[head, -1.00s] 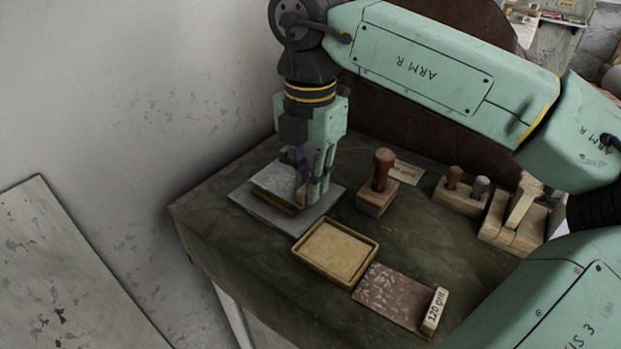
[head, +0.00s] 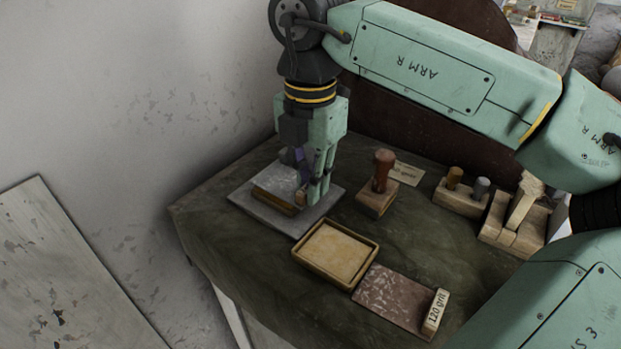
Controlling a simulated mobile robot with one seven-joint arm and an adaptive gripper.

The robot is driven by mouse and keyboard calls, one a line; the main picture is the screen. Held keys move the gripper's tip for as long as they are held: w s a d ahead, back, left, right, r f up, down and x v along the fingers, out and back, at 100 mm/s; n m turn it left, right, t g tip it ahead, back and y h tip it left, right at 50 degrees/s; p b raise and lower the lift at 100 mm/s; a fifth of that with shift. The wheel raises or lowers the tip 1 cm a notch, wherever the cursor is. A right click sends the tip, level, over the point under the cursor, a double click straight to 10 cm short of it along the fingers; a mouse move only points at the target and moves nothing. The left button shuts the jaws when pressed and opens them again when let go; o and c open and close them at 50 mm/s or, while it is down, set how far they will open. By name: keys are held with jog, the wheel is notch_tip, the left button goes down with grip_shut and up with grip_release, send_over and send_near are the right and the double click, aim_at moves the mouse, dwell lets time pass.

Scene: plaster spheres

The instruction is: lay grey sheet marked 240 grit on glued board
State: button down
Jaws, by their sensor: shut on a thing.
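My gripper (head: 314,196) points down at the right end of a small grey-topped piece with a brown front edge (head: 274,199). Its fingers are closed on a small brown block (head: 301,198) at that end. The grey-topped piece looks like the grey sheet, but I can read no marking on it, and the fingers partly hide it. It lies on or just above a wider grey slab (head: 252,206). A shallow framed board with a yellowish, glue-like surface (head: 335,251) lies in front, to the right, and is bare.
A brown sheet (head: 393,297) with a "120 grit" block (head: 435,312) lies at the front right. A wooden-handled stamp (head: 379,190) stands right of my gripper, beside a "grit" label (head: 405,174). Wooden holders (head: 462,194) stand further right. The table's left front corner is clear.

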jog(key=shift+f+b, duration=0.65)
jog(key=shift+f, duration=0.05)
jog(key=c, duration=1.5)
grip_release()
jog(key=shift+c, duration=0.2)
jog(key=shift+r+p, duration=1.3)
jog(key=shift+r, duration=0.75)
